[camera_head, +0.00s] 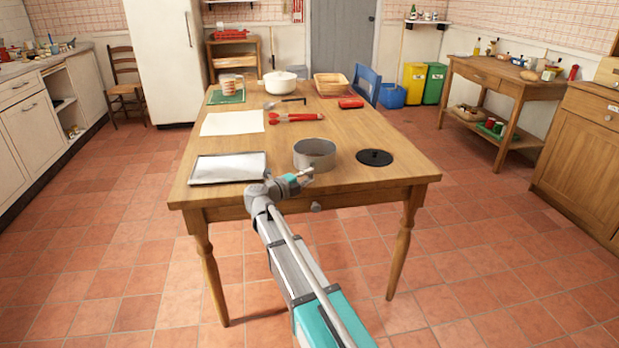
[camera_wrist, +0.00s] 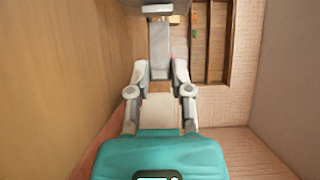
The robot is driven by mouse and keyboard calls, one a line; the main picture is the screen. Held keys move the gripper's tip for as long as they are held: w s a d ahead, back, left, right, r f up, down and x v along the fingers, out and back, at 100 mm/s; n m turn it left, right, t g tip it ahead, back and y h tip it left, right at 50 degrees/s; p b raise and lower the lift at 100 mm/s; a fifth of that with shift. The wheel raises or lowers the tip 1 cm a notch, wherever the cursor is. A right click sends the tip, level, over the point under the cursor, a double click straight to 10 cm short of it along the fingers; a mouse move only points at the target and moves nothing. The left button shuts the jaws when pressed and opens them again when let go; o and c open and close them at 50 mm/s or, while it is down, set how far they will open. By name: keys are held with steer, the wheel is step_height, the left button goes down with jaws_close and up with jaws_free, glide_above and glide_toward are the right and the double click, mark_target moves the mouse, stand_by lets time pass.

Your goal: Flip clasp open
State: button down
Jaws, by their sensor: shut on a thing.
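A grey metal ring-shaped tin (camera_head: 315,153) stands upright near the front of the wooden table. My gripper (camera_head: 304,175) is at the tin's front wall, low over the table top. In the wrist view my gripper (camera_wrist: 159,72) has its two fingertips on either side of a flat grey lever (camera_wrist: 159,42), which looks like the tin's clasp. The fingers are shut on it. A smaller pale metal part (camera_wrist: 157,9) shows beyond it at the top edge. In the head view the clasp is too small and too covered by my gripper to tell its angle.
A round black disc (camera_head: 375,157) lies right of the tin. A metal tray (camera_head: 228,168) lies to its left. Red tongs (camera_head: 293,117), white paper (camera_head: 232,123) and a white pot (camera_head: 280,82) are farther back. The table's front right corner is clear.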

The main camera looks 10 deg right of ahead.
steer(key=shift+w+a+m+g+h, duration=0.1)
steer(key=shift+a+m+g+h, duration=0.15)
steer(key=shift+m+g, duration=0.25)
steer(key=shift+w+a+m+g+h, duration=0.15)
steer(key=shift+m+g+h, duration=0.15)
steer(key=shift+g, duration=0.3)
steer(key=c, duration=0.9)
jaws_free()
steer(key=shift+v, duration=6.05)
steer(key=shift+s, duration=0.2)
